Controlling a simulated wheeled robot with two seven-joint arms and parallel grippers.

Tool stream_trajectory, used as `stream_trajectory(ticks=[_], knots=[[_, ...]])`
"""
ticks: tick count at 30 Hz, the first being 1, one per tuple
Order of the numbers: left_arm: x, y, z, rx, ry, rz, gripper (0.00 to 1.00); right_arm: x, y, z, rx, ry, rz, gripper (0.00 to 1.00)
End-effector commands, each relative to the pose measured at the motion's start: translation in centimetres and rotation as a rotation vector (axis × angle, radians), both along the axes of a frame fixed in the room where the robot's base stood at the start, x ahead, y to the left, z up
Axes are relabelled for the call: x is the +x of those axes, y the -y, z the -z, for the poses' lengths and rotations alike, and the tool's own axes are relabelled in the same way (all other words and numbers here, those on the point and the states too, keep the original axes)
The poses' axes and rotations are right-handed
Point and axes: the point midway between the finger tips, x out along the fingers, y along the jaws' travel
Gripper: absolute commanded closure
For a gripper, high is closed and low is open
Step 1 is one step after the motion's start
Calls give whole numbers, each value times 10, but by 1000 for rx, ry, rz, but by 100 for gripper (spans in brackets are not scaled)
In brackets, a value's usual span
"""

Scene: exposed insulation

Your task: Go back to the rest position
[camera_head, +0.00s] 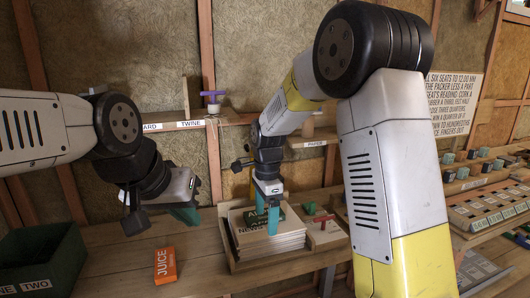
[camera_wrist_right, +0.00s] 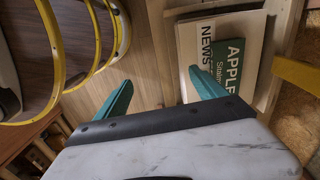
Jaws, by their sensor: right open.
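My right gripper (camera_head: 268,214) is pointed down over the stack of printed sheets (camera_head: 262,240) in a wooden tray on the bench. In the right wrist view its two teal fingers (camera_wrist_right: 160,76) are spread apart with nothing between them. The top sheets (camera_wrist_right: 229,50), reading NEWS and APPLE, lie beside the right-hand finger; whether any finger touches them I cannot tell. My left gripper (camera_head: 184,214) is at the left above the bench, its teal fingertips partly hidden by its own body, so its opening does not show.
An orange JUICE box (camera_head: 165,266) lies on the bench below my left gripper. A dark green bin (camera_head: 45,262) stands at the lower left. Labelled shelves (camera_head: 190,124) line the back wall. Trays of small blocks (camera_head: 485,207) are at the right. Yellow rings (camera_wrist_right: 85,45) show in the wrist view.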

Motion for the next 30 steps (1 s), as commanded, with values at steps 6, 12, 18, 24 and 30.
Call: stream_trajectory(ticks=[6,12,18,24,30], knots=[[0,0,0,0,2,0,100,-10,13,-21,37,31,-83,19],[0,0,0,0,2,0,100,-26,34,-48,77,86,-209,19],[0,0,0,0,2,0,100,-56,64,-85,109,193,-408,19],[0,0,0,0,2,0,100,-110,102,-122,76,366,-709,19],[0,0,0,0,2,0,100,-164,128,-138,-51,517,-995,19]])
